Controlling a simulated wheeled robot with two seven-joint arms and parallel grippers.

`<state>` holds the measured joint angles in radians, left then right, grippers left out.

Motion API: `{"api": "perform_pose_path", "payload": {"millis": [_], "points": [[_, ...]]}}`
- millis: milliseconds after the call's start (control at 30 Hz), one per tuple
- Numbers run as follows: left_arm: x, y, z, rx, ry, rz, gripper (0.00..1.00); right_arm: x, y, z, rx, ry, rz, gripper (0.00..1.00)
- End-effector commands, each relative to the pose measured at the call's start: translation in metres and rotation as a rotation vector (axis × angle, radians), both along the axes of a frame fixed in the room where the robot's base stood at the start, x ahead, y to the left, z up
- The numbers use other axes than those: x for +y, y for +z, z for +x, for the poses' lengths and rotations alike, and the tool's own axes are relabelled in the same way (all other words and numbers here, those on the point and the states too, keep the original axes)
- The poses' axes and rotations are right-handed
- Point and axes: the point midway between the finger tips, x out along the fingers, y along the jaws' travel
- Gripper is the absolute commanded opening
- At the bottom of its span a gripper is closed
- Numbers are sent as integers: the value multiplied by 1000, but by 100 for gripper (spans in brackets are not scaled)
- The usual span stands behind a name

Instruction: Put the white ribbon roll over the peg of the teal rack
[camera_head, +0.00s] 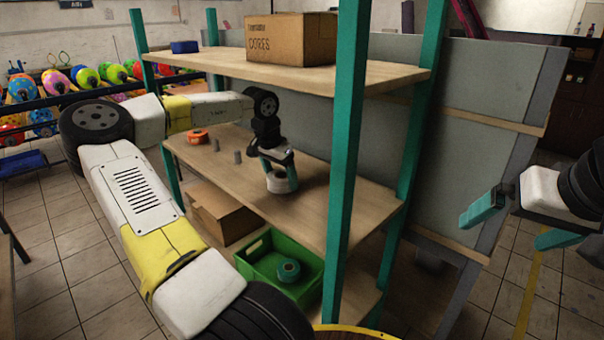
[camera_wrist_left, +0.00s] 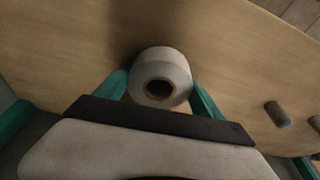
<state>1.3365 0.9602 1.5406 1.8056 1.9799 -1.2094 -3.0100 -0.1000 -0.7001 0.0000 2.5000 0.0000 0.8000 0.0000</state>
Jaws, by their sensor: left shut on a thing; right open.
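The white ribbon roll (camera_head: 281,182) is between the fingers of my left gripper (camera_head: 277,165), which is shut on it above the middle shelf of the teal rack (camera_head: 345,150). In the left wrist view the white ribbon roll (camera_wrist_left: 161,77) shows its dark centre hole, with a teal finger on each side. Two short grey pegs stand on that shelf to the left of the gripper, a nearer peg (camera_head: 237,157) and a farther peg (camera_head: 216,144). One peg (camera_wrist_left: 277,114) shows clearly in the left wrist view, empty. My right gripper (camera_head: 510,222) is open and empty, right of the rack.
An orange roll (camera_head: 198,137) sits at the shelf's left end. The top shelf holds a cardboard box (camera_head: 291,38) and a blue box (camera_head: 185,46). Below are a brown carton (camera_head: 224,212) and a green crate (camera_head: 252,262) with a teal roll (camera_head: 289,270). Teal posts flank the shelf.

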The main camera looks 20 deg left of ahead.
Motion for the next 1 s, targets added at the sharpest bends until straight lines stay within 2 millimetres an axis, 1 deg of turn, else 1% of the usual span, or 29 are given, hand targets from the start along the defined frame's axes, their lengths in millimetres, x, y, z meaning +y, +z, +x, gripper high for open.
{"api": "perform_pose_path", "payload": {"millis": [100,133,200,233,467,567,633,767,1000], "points": [[0,-2,0,0,0,-1,34,0,0,0,0,0,0,100],[0,-2,0,1,0,0,84,0,0,0,0,0,0,100],[0,-2,0,1,0,0,98,0,0,0,0,0,0,100],[0,-2,0,1,0,0,100,0,0,0,0,0,0,100],[0,-1,0,0,0,0,100,0,0,0,0,0,0,100],[1,4,-1,0,1,-1,100,0,0,0,0,0,0,100],[2,13,-3,-1,2,-2,100,0,0,0,0,0,0,100],[11,11,-29,3,4,-1,100,0,0,0,0,0,0,100],[26,11,-80,1,3,-4,100,0,0,0,0,0,0,100]]}}
